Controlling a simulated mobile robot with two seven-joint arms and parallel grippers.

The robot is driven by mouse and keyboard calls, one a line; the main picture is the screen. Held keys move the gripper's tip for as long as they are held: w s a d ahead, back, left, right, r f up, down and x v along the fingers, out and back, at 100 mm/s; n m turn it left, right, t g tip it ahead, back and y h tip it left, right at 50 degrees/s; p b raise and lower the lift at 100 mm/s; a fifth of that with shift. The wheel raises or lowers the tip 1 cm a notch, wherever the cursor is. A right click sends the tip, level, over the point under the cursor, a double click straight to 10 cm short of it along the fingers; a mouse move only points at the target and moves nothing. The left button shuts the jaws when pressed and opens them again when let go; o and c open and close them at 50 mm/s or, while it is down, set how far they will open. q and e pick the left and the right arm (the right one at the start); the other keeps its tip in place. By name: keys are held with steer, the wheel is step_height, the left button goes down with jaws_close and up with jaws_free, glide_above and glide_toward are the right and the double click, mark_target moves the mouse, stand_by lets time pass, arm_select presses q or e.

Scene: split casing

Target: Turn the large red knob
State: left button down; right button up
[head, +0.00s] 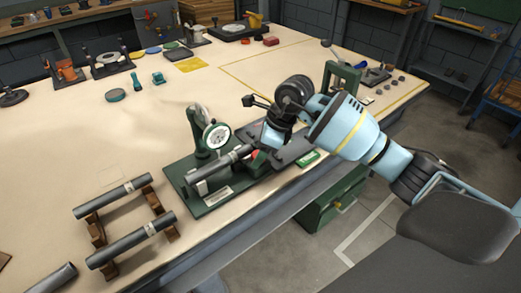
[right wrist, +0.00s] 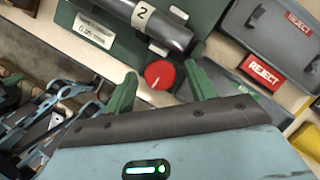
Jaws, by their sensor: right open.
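The large red knob (right wrist: 160,74) shows in the right wrist view as a round disc with a pale line on its face. It is on the front of a dark green fixture (right wrist: 118,58), just below a grey shaft marked 2 (right wrist: 150,20). My right gripper (right wrist: 160,80) is open, with one green finger on either side of the knob. Whether the fingers touch it I cannot tell. In the head view the right gripper (head: 266,142) is low at the right end of the green fixture (head: 212,200), largely hiding the knob. My left gripper is not in view.
A dial gauge (head: 215,136) stands on the fixture. Two grey shafts rest on a wooden rack (head: 98,232) at the front left. A grey bin (right wrist: 262,30) and a red REJECT label (right wrist: 264,72) are right of the knob.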

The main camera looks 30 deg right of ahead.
steer(key=c, duration=1)
steer(key=shift+o, duration=0.2)
steer(key=shift+m+t+p, duration=0.3)
steer(key=shift+m+p, duration=0.15)
steer(key=shift+m, duration=0.05)
steer(key=o, duration=1)
steer(key=shift+c, duration=0.2)
steer(key=shift+r, duration=0.1)
